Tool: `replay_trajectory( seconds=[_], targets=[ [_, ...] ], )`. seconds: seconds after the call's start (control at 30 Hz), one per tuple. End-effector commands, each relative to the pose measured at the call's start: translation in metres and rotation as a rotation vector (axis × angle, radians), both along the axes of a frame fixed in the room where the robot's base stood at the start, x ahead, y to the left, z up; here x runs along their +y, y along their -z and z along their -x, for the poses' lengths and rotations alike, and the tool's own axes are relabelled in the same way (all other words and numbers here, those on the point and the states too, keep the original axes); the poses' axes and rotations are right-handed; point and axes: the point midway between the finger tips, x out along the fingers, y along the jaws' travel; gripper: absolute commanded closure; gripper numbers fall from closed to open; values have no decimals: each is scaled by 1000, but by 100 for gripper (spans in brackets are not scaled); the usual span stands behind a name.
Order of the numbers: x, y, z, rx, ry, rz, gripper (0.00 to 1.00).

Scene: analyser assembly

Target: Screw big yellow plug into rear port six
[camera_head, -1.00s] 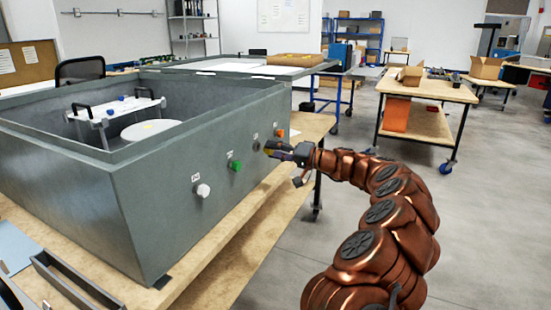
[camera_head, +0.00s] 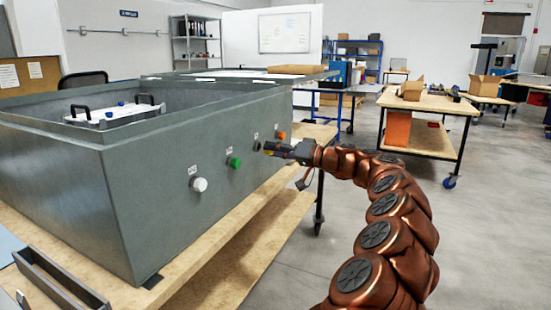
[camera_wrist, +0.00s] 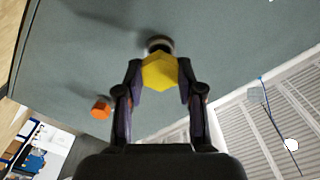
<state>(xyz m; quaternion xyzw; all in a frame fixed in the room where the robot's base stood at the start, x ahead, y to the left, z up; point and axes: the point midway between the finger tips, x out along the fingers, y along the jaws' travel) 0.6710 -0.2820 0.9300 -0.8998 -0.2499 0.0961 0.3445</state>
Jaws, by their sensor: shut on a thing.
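The big yellow plug (camera_wrist: 160,72) is held between the two fingers of my gripper (camera_wrist: 160,85), seen in the wrist view. Its far end is close to a dark round port (camera_wrist: 159,43) on the box wall; I cannot tell whether it is inside or only near it. In the head view my gripper (camera_head: 268,149) is beside the grey box (camera_head: 110,200), at a port between a green plug (camera_head: 234,162) and an orange plug (camera_head: 281,135). The plug's yellow (camera_head: 278,145) barely shows there.
A white plug (camera_head: 199,184) sits on the same wall at the left. The orange plug also shows in the wrist view (camera_wrist: 101,108). The box stands on a wooden table (camera_head: 222,248). A grey tray (camera_head: 62,280) lies at its near side. Open floor lies to the right.

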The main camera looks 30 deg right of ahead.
Motion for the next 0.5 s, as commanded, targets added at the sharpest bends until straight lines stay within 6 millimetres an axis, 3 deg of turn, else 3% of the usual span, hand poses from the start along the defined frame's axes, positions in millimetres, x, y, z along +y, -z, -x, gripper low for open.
replay_trajectory(
  seconds=[0.5],
  targets=[
    [1,4,-1,-86,-1,141,100]
  ],
)
